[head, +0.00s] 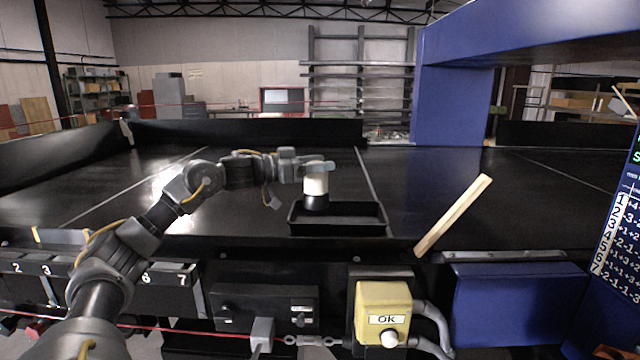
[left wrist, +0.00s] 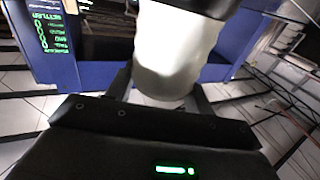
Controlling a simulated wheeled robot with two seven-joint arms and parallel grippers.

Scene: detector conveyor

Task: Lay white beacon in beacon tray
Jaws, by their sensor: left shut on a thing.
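The white beacon (head: 316,185), a white cylinder with a black base, is upright at the left part of the black beacon tray (head: 350,228). I cannot tell whether its base touches the tray floor. My left gripper (head: 318,167) is shut on the beacon's upper part, reaching in from the left. In the left wrist view the white body of the beacon (left wrist: 175,50) fills the space between the fingers, with its dark base at the top edge. The tray's right part is empty. My right gripper is not in view.
The tray stands on the dark conveyor (head: 260,170), near its front edge. A wooden bar (head: 453,215) leans up to the right of the tray. A yellow OK button box (head: 383,310) is at the front. A blue arch (head: 450,105) spans the conveyor at right. The belt left of the arch is clear.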

